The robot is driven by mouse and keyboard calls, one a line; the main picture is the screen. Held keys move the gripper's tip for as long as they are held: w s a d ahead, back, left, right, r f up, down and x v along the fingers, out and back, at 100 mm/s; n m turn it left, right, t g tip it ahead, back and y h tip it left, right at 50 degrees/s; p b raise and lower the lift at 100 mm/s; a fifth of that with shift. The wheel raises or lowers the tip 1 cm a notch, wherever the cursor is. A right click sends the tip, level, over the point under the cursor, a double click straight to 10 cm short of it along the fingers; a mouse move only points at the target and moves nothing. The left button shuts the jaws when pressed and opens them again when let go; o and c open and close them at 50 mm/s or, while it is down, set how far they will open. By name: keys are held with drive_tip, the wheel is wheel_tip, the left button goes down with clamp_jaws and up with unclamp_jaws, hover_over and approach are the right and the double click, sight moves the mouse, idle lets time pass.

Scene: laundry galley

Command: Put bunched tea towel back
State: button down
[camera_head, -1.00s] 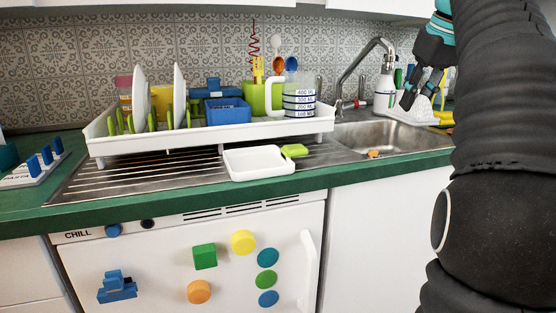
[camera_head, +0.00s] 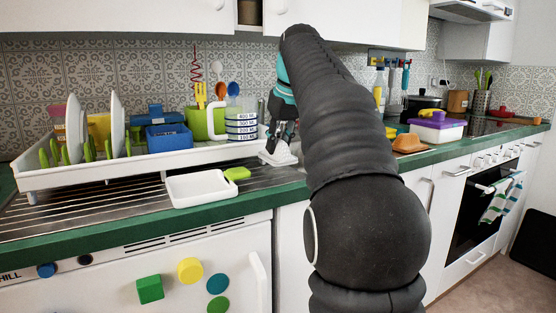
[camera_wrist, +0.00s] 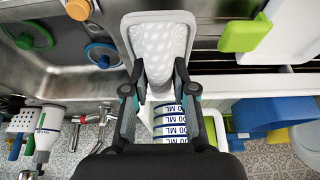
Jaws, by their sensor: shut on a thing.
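My gripper (camera_head: 283,134) points down at the right end of the dish rack, by the sink. In the wrist view, my gripper (camera_wrist: 159,76) is shut on a pale piece (camera_wrist: 160,45) with a grey rim and a white, bumpy face. The pale piece (camera_head: 279,156) also shows below the fingers in the head view; I cannot tell whether it is bunched cloth. A white tea towel (camera_head: 497,203) with green and blue stripes hangs, bunched, on the oven door handle at the right, well away from my gripper.
The white dish rack (camera_head: 60,182) and measuring cup (camera_wrist: 170,128) are close to my gripper. A white tray (camera_head: 203,190) lies on the drainer. The sink (camera_wrist: 65,75) holds several small coloured things. A soap bottle (camera_wrist: 46,128) stands behind it. My arm hides part of the counter.

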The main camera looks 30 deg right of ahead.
sight(279, 155)
drive_tip(key=shift+f+b, duration=0.65)
drive_tip(key=shift+f, duration=1.4)
drive_tip(key=shift+f, duration=0.15)
drive_tip(key=c, duration=0.9)
unclamp_jaws()
drive_tip(key=shift+c, duration=0.2)
drive_tip(key=shift+r, duration=0.55)
drive_tip(key=p+v, duration=0.1)
drive_tip(key=v, duration=1)
drive_tip(key=shift+s+a+r, duration=0.1)
drive_tip(key=shift+r, duration=0.05)
